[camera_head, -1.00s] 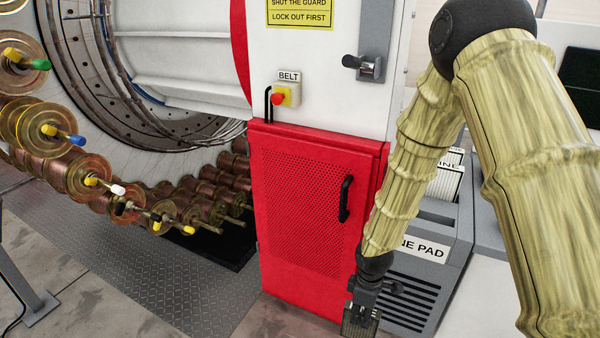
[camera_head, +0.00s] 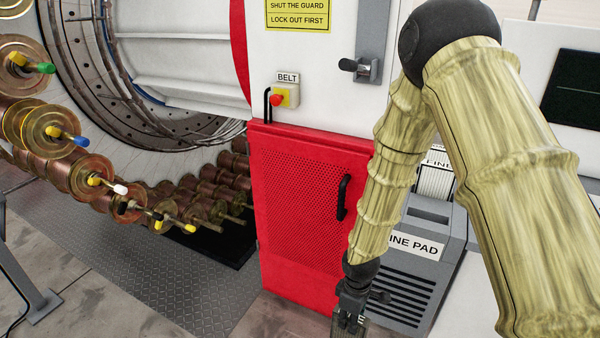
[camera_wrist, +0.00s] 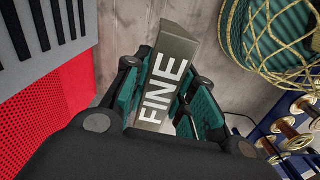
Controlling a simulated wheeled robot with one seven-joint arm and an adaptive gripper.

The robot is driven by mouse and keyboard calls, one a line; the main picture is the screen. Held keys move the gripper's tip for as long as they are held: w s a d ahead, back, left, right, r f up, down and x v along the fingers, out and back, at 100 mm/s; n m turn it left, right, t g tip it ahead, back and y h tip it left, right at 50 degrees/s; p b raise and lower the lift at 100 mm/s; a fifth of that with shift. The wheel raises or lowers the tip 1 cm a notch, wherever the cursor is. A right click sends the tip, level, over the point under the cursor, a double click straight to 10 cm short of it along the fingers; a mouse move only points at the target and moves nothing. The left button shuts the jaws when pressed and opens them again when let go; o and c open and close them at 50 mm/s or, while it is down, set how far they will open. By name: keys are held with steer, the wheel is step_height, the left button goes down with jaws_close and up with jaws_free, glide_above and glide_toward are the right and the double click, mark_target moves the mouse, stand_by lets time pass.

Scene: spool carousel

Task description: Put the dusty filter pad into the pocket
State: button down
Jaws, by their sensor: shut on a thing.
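My gripper (camera_head: 348,322) hangs low at the bottom edge of the head view, in front of the red door's right side. In the wrist view its teal-lined fingers are shut on a grey-brown pad (camera_wrist: 178,48) marked FINE in white. The pad points out between the fingers above the floor; its far end is clear of other things. A grey slotted unit labelled "INE PAD" (camera_head: 413,246), partly covered by my arm, stands right of the gripper. I cannot tell which opening is the pocket.
A red perforated door (camera_head: 305,210) with a black handle stands left of my arm. White pleated pads (camera_head: 435,182) sit behind the grey unit. Copper spools (camera_head: 90,175) ring the carousel at left. The wrist view shows a teal basket with yellow netting (camera_wrist: 275,38).

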steer(key=m, duration=0.1)
steer(key=d+r+m, duration=0.1)
steer(key=m, duration=0.3)
steer(key=shift+d+r+p, duration=0.3)
steer(key=shift+r+p, duration=0.05)
steer(key=shift+r, duration=0.05)
steer(key=m, duration=0.2)
steer(key=d+r+m, duration=0.1)
steer(key=m, duration=0.3)
steer(key=shift+d+r, duration=0.25)
